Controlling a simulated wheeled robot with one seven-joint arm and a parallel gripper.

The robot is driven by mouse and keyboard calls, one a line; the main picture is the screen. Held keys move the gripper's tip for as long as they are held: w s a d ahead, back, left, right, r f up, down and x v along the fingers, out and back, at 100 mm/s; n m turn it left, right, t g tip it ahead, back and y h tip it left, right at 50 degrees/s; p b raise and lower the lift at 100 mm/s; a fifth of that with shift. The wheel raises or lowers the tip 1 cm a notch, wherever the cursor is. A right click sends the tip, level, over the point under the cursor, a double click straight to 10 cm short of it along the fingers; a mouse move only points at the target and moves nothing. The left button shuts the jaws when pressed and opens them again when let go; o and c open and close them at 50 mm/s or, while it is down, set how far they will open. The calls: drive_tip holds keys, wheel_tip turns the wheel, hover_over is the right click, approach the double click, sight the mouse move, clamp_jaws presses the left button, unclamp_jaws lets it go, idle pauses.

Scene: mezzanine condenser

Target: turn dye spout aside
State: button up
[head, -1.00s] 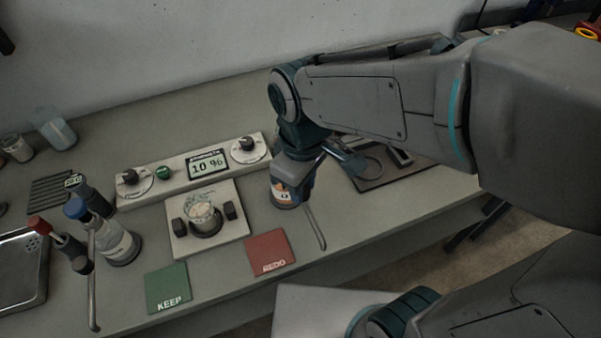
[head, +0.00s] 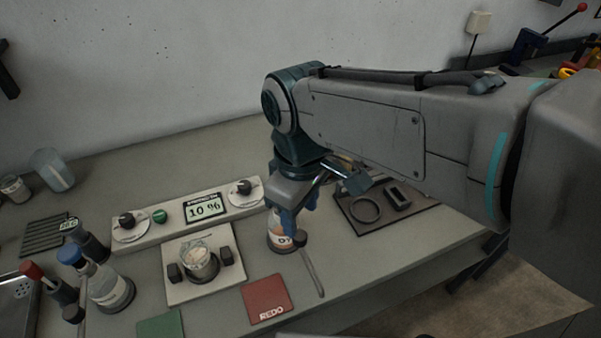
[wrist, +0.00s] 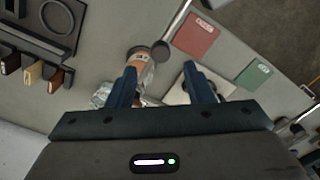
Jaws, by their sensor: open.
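The dye bottle (head: 277,236), with an orange and white label partly reading "DY", stands on the bench right of the small scale. A dark round piece (head: 300,238) sits beside it, and a thin metal rod (head: 313,272) runs from there toward the front edge. I cannot tell for sure which part is the spout. My gripper (head: 293,222) points down at the bottle and hides its top. In the wrist view the open jaws (wrist: 160,72) are empty; the bottle (wrist: 143,72) lies near the left finger, with the dark round piece (wrist: 160,50) just beyond the fingertips.
The scale plate with a glass cup (head: 199,262) and a control panel reading 10 % (head: 204,207) are left of the bottle. A red REDO mat (head: 267,299) and green KEEP mat (head: 160,325) lie in front. A blue-capped bottle (head: 108,288) stands left; a dark tray (head: 385,207) is right.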

sight(300, 235)
wheel_tip(300, 235, up, 8)
idle(0.7)
